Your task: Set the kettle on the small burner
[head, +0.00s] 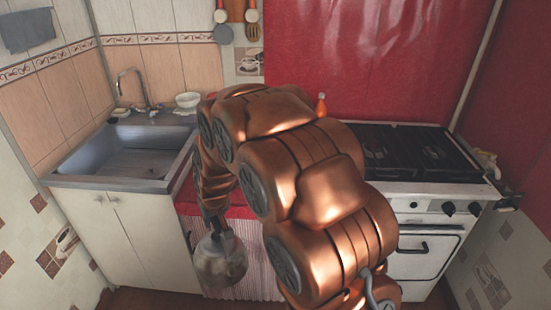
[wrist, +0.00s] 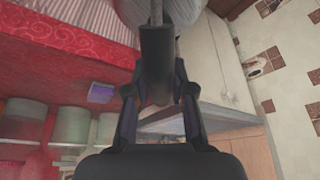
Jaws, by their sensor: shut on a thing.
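The kettle (head: 220,262) is a rounded, dull metal vessel hanging low in front of the red-covered counter, left of my arm in the head view. My gripper (head: 214,218) is above it, mostly dark and partly hidden. In the wrist view my gripper (wrist: 158,98) is shut on the kettle's dark handle, and part of the pale kettle body (wrist: 188,12) shows at the top edge. The stove (head: 425,190) is white with a black top at the right. Its burners (head: 434,152) show partly; my arm hides the stove's left part, so I cannot tell which burner is small.
A metal sink (head: 120,150) with a tap is set in the left counter, with a white bowl (head: 188,100) behind it. A small orange-topped bottle (head: 321,104) stands behind my arm. Utensils (head: 222,30) hang on the back wall. The visible stove top looks clear.

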